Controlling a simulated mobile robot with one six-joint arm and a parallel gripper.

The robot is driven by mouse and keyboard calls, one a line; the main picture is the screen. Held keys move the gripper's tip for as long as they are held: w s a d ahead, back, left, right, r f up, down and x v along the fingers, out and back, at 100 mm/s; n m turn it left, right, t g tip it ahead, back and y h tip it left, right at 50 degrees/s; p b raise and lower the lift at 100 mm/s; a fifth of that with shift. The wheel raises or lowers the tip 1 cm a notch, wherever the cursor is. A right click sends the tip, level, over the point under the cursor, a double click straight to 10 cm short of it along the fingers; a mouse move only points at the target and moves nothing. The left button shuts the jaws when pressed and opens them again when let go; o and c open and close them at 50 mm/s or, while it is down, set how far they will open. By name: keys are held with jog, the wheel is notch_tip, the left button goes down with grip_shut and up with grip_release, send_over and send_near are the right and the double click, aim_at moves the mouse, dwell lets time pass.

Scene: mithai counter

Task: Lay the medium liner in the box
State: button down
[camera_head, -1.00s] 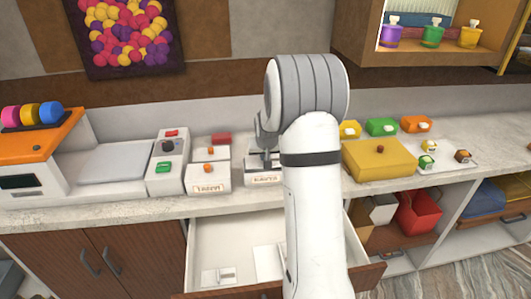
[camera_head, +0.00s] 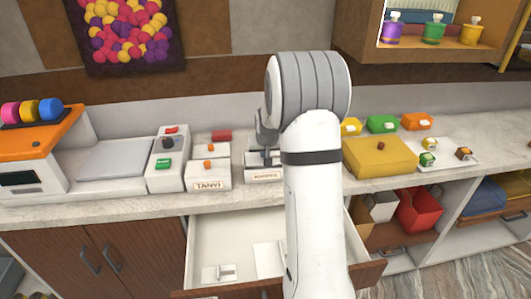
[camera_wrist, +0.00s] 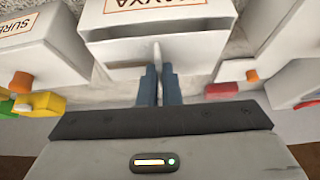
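The open white box (camera_head: 263,177) stands on the counter right of the TANVI box. In the wrist view the box (camera_wrist: 205,22) has a label ending in AVYA, seen upside down. My gripper (camera_wrist: 160,70) is over it, with its two blue fingers close together on a thin upright white tab, which looks like the medium liner's (camera_wrist: 157,52). The liner's flat part blends with the white box, so I cannot tell whether it touches the bottom. In the head view my arm hides most of the gripper (camera_head: 266,153) and the box's right side.
The drawer (camera_head: 205,247) below is open, with a tabbed white piece (camera_head: 218,273) and another flat white piece (camera_head: 264,258) inside. The TANVI box (camera_head: 208,176) stands close on the left. A yellow box (camera_head: 375,160) is to the right of my arm.

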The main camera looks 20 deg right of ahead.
jog(key=shift+f, duration=0.15)
jog(key=shift+f+b, duration=0.15)
jog(key=shift+b, duration=0.3)
jog(key=shift+f+b, duration=0.9)
jog(key=shift+f, duration=0.15)
jog(key=shift+f+b, duration=1)
jog(key=shift+f, duration=0.15)
jog(key=shift+f, duration=0.1)
jog(key=shift+f+b, duration=0.5)
jog(key=shift+b, duration=0.15)
